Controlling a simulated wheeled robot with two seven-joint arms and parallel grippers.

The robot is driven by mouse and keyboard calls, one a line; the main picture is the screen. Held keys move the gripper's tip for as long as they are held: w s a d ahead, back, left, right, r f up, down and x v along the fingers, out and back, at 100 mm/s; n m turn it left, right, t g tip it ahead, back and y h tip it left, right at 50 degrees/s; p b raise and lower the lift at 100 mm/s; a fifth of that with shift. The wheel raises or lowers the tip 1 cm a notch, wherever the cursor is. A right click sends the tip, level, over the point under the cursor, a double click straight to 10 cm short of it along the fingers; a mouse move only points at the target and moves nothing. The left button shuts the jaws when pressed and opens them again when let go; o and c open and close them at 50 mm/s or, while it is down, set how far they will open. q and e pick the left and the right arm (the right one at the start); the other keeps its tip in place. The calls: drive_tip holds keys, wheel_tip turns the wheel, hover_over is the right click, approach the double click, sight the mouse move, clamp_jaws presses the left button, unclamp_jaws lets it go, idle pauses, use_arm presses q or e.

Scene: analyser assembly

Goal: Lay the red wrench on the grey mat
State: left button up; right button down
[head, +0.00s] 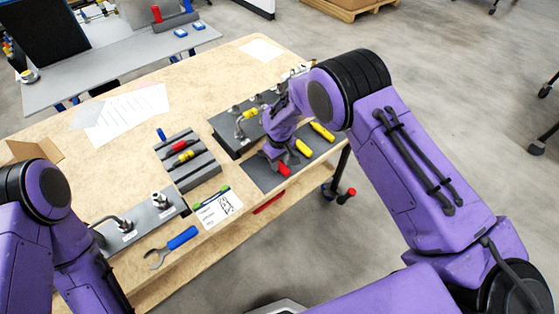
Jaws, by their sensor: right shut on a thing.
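The red wrench (284,170) shows as a short red handle just below my right gripper (277,160). My right gripper is shut on it, low over the front part of the grey mat (258,178). The rest of the wrench is hidden by the gripper, and I cannot tell whether it touches the mat. A yellow-handled tool (303,147) and another yellow-handled tool (322,131) lie on the mat to the right of the gripper. My left arm is at the lower left, and its gripper is out of view.
A dark block with fittings (232,140) stands behind the mat. A grey rack (195,170) with red and yellow tools is to the left. A blue wrench (172,246), a printed card (217,207) and a grey plate with fittings (138,222) lie nearer the front edge.

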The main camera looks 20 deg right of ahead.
drive_tip(key=c, duration=0.8)
unclamp_jaws()
drive_tip(key=shift+f, duration=0.1)
wheel_tip(320, 180, up, 11)
drive_tip(key=shift+s+f+b, duration=0.1)
drive_tip(key=shift+f+b, duration=0.1)
drive_tip(key=shift+b, duration=0.85)
